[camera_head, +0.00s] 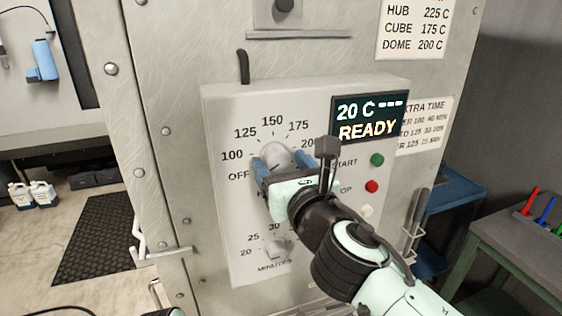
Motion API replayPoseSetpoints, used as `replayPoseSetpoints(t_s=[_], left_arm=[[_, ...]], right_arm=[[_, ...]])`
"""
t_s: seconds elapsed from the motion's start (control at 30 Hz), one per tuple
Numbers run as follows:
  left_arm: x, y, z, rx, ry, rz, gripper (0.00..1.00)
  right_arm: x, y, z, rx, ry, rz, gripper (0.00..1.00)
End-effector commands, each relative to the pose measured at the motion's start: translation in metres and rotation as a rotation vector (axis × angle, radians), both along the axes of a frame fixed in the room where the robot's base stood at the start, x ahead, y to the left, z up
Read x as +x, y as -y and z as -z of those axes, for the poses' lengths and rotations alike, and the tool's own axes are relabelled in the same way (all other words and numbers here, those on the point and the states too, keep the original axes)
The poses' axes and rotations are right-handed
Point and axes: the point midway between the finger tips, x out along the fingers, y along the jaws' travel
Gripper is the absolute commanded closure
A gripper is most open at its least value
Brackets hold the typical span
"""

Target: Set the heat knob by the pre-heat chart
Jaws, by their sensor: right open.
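The heat knob (276,154) is a pale round dial on the grey control panel (224,130), with OFF, 100, 125, 150, 175 and a partly hidden 200 around it. My right gripper (282,163) is open in front of it, with one blue-tipped finger on each side. I cannot tell whether the fingers touch it, and the knob's pointer is hidden. The pre-heat chart (414,28) at the top right shows HUB 225 C, CUBE 175 C and DOME 200 C; its top is cut off. The display (368,119) reads 20 C and READY.
Below is the MINUTES knob (276,249). To the right are a green START button (377,160) and a red STOP button (371,187), near my right wrist. An extra-time chart (424,124) is partly hidden. A bench (510,240) stands at right.

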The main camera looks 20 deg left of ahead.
Motion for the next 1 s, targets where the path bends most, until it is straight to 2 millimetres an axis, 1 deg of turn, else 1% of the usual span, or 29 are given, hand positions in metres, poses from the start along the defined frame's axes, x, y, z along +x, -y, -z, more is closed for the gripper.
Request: replayPoseSetpoints(t_s=[0.1, 0.33, 0.37, 0.4, 0.47, 0.5, 0.53, 0.77, 1.0], left_arm=[[0.0006, 0.0000, -0.0011, 0.000, 0.001, 0.000, 1.00], [0.0005, 0.0000, -0.0009, 0.000, 0.001, 0.000, 1.00], [0.0005, 0.0000, -0.0009, 0.000, 0.001, 0.000, 1.00], [0.0005, 0.0000, -0.0009, 0.000, 0.001, 0.000, 1.00], [0.0005, 0.0000, -0.0009, 0.000, 0.001, 0.000, 1.00], [0.0005, 0.0000, -0.0009, 0.000, 0.001, 0.000, 1.00], [0.0005, 0.0000, -0.0009, 0.000, 0.001, 0.000, 1.00], [0.0002, -0.0001, -0.0004, 0.000, 0.000, 0.000, 1.00], [-0.0019, -0.0001, 0.0033, 0.000, -0.002, 0.000, 1.00]], right_arm=[[0.0038, -0.0032, 0.0004, 0.000, -0.001, -0.001, 0.29], [0.0042, -0.0033, 0.0006, 0.000, -0.001, -0.001, 0.29], [0.0041, -0.0032, 0.0006, 0.000, -0.001, -0.001, 0.32], [0.0041, -0.0032, 0.0006, 0.000, -0.001, -0.001, 0.45], [0.0041, -0.0032, 0.0006, 0.000, -0.001, -0.001, 0.64], [0.0041, -0.0030, 0.0006, 0.000, -0.001, -0.001, 0.77], [0.0041, -0.0030, 0.0006, 0.000, -0.001, 0.000, 0.85], [0.0042, -0.0029, 0.0008, 0.009, -0.007, 0.000, 0.84], [0.0041, -0.0031, 0.0010, 0.079, -0.053, 0.001, 0.84]])
